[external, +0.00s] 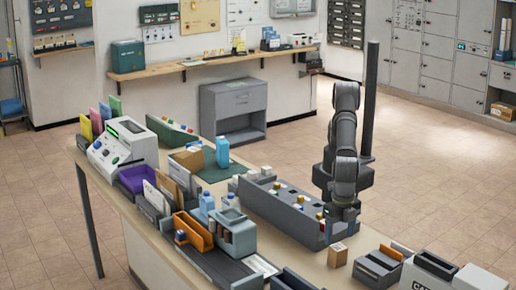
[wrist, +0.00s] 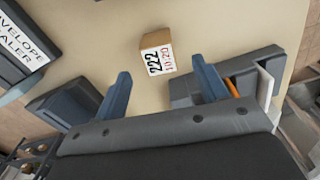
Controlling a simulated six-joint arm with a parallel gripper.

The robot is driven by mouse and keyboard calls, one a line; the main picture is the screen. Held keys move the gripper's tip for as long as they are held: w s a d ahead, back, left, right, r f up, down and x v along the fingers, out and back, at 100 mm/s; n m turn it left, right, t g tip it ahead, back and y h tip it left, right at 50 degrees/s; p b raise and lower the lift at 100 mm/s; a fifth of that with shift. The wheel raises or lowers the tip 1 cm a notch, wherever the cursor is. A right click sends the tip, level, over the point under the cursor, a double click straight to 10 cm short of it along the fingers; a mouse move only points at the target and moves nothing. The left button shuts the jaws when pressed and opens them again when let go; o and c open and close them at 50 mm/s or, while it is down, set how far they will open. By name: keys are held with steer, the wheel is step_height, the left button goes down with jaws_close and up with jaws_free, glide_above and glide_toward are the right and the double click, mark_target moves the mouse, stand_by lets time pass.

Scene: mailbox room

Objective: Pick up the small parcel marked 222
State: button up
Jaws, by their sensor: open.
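The small parcel (external: 337,256) is a brown box on the tan table, just in front of my arm in the external view. In the wrist view the parcel (wrist: 156,42) shows a white label with 222 in black and red print beside it. My gripper (wrist: 161,67) is open and empty. Its two blue-grey fingers are spread to the left and right of the parcel's line, and the parcel lies beyond the fingertips, apart from them. In the external view my gripper (external: 342,213) is at the lower end of the arm, and its fingers are hard to make out.
A long grey rack (external: 285,208) with small coloured pieces stands left of the parcel. A grey tray (external: 377,268) with orange contents stands to its right. The wrist view shows a machine labelled as an envelope sealer (wrist: 22,38) at upper left.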

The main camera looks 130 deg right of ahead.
mark_target(337, 246)
steer(key=f, duration=0.8)
steer(key=shift+d+f, duration=0.15)
steer(key=shift+d, duration=0.05)
steer(key=c, duration=1.1)
